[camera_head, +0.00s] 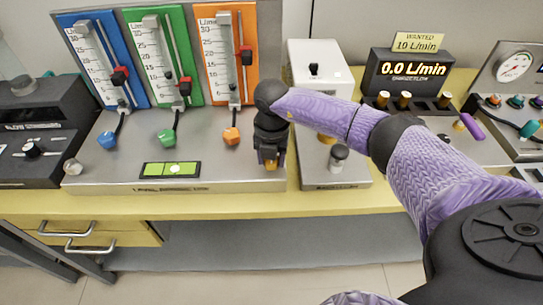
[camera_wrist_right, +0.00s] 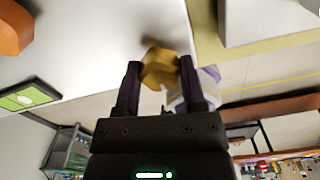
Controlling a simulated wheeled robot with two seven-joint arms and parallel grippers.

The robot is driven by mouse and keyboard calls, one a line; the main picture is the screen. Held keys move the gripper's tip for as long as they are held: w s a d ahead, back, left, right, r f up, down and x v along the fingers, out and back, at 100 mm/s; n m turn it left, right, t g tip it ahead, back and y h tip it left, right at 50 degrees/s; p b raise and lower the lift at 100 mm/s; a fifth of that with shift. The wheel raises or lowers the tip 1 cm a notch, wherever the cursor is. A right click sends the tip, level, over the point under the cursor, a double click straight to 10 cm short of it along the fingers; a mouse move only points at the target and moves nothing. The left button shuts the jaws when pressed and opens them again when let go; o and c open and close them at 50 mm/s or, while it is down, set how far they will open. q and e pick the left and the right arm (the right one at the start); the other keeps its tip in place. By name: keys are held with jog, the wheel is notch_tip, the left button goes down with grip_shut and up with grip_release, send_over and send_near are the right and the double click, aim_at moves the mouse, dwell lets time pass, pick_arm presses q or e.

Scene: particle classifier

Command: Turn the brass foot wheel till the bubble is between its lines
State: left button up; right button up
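The brass foot wheel (camera_head: 271,167) is at the front right corner of the grey panel with the flow tubes, mostly hidden by my right gripper (camera_head: 269,160) in the head view. In the right wrist view the wheel (camera_wrist_right: 158,68) sits between the two fingertips of the gripper (camera_wrist_right: 160,80); both fingers appear to touch its sides. The green level vial (camera_head: 153,170) is at the panel's front edge. Its pale bubble (camera_head: 175,169) appears near the middle, between the lines, though the lines are very small. The vial also shows in the wrist view (camera_wrist_right: 42,95). My left gripper is out of view.
Blue (camera_head: 107,141), green (camera_head: 167,137) and orange (camera_head: 232,136) knobs stand on the panel. A white-topped box (camera_head: 318,55) and a grey unit with a dark-capped jar (camera_head: 338,155) are close to the gripper's right. A black display (camera_head: 415,69) reads 0.0 L/min.

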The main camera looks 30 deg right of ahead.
grip_shut()
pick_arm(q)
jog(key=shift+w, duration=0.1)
pick_arm(e)
jog(key=n, duration=0.3)
jog(key=shift+n, duration=0.4)
jog(key=n, duration=0.4)
jog(key=shift+n, duration=0.3)
jog(key=n, duration=0.6)
jog(key=shift+w, duration=0.1)
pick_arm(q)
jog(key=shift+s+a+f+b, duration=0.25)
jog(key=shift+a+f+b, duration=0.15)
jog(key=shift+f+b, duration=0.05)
pick_arm(e)
jog(key=shift+n, duration=2.6)
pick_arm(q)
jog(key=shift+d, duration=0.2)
